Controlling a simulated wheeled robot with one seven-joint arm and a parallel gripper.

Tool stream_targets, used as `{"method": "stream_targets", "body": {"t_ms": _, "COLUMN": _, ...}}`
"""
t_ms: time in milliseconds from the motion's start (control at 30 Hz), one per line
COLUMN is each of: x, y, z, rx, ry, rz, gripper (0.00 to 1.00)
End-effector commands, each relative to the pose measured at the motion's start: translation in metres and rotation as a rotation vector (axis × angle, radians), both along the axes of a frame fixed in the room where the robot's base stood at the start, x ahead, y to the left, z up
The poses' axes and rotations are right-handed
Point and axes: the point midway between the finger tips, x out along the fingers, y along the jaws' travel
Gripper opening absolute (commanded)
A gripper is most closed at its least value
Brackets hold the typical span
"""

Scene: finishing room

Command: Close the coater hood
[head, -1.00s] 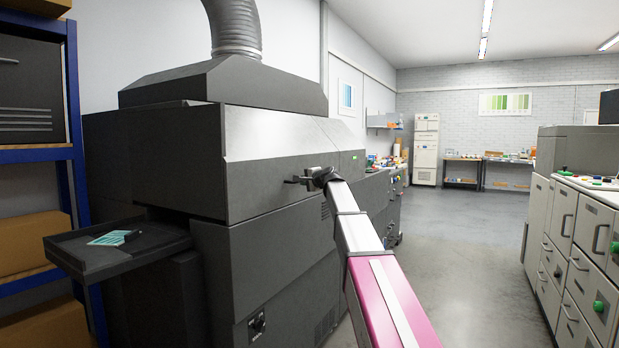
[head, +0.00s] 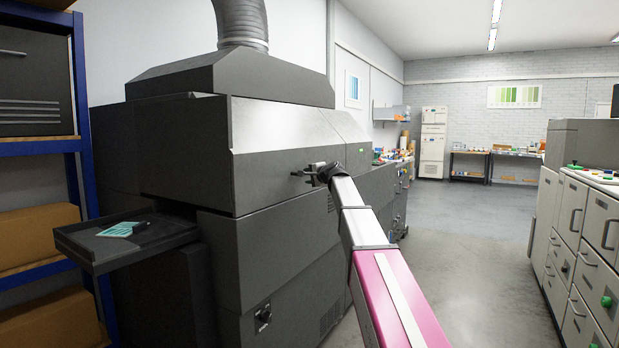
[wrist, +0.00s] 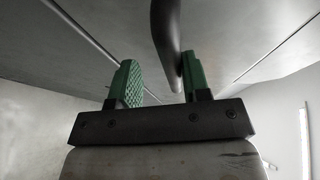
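The coater hood (head: 186,150) is the dark upper casing of the large grey machine, with a lighter sloped front panel. It sits low over the machine's lower body (head: 285,260), with a dark seam between them; I cannot tell whether it is fully down. My gripper (head: 318,172) is at the dark bar handle (head: 300,173) on the hood's front. In the wrist view, my gripper's green fingers (wrist: 158,82) are apart. The handle bar (wrist: 166,40) runs between them, close against or touching the right finger, with a gap to the left finger.
A side tray (head: 100,262) with a teal card (head: 122,229) juts out at the machine's left. Blue shelving (head: 78,150) with boxes stands at far left. Grey drawer cabinets (head: 575,240) line the right. The floor (head: 455,260) between is clear.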

Motion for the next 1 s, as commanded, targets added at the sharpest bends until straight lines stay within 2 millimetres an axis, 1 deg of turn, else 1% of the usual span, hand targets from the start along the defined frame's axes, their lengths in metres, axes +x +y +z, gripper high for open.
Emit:
{"method": "stream_targets", "body": {"t_ms": 367, "x": -0.001, "y": -0.001, "z": 0.002, "rx": 0.002, "ry": -0.001, "rz": -0.002, "gripper": 0.42}}
{"method": "stream_targets", "body": {"t_ms": 533, "x": -0.009, "y": -0.006, "z": 0.003, "rx": 0.002, "ry": -0.002, "rz": -0.003, "gripper": 0.42}}
{"method": "stream_targets", "body": {"t_ms": 667, "x": -0.024, "y": -0.014, "z": 0.006, "rx": 0.002, "ry": -0.002, "rz": -0.003, "gripper": 0.42}}
{"method": "stream_targets", "body": {"t_ms": 1000, "x": -0.077, "y": -0.046, "z": 0.016, "rx": 0.002, "ry": -0.002, "rz": -0.003, "gripper": 0.42}}
